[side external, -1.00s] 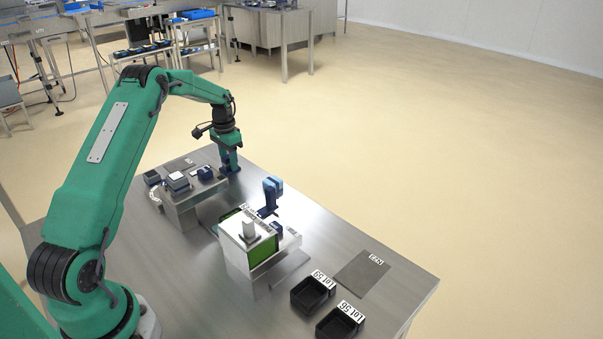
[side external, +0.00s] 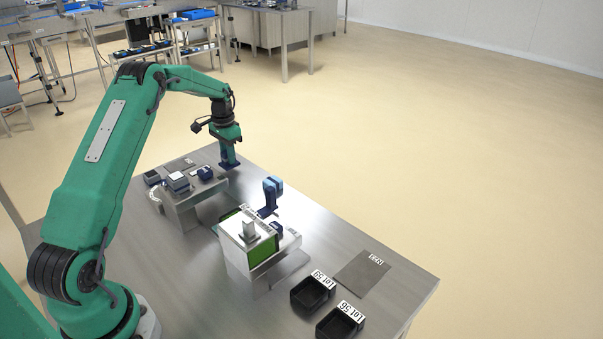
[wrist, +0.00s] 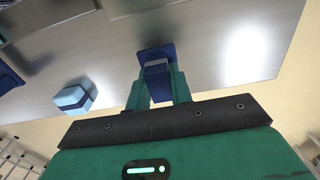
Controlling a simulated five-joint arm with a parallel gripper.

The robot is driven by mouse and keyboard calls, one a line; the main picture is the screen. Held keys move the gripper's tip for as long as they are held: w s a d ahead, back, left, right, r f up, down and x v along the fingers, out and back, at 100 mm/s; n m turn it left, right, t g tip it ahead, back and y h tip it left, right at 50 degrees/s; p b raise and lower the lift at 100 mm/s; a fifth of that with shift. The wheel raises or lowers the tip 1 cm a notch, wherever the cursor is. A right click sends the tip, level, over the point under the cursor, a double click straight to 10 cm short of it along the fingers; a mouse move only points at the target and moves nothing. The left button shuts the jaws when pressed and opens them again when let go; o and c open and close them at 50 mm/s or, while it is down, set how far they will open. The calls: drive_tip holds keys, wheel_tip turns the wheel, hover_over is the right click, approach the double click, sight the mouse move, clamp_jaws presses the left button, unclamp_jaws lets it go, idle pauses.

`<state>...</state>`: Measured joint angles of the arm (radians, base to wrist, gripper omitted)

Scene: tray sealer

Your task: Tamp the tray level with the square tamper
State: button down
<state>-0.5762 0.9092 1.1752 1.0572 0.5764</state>
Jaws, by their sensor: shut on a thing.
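My gripper (wrist: 158,88) is shut on a dark blue tamper, pointing down. In the wrist view the tamper (wrist: 156,54) shows its flat square foot beyond the fingertips and its grip between them. In the side view my gripper (side external: 229,148) holds the tamper (side external: 229,164) over the table's far side, right of the low metal stand. Its exact height above the table is hard to tell. Which tray is meant cannot be told.
A metal box with green sides (side external: 264,251) stands mid-table. A light and dark blue piece (side external: 271,194) stands behind it. The low metal stand (side external: 192,199) at left carries grey blocks and a small blue item.

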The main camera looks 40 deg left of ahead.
drive_tip(key=shift+r, duration=3.65)
drive_tip(key=c, duration=1.8)
unclamp_jaws()
clamp_jaws()
drive_tip(key=shift+d, duration=0.15)
drive_tip(key=shift+d+r, duration=0.15)
drive_tip(key=shift+d, duration=0.1)
drive_tip(key=s+d+r, duration=0.2)
drive_tip(key=s+d, duration=0.5)
drive_tip(key=d, duration=0.5)
drive_tip(key=s+d+r, duration=0.1)
drive_tip(key=s+d, duration=0.7)
drive_tip(key=d, duration=0.3)
drive_tip(key=shift+d+r, duration=0.35)
drive_tip(key=shift+r, duration=0.05)
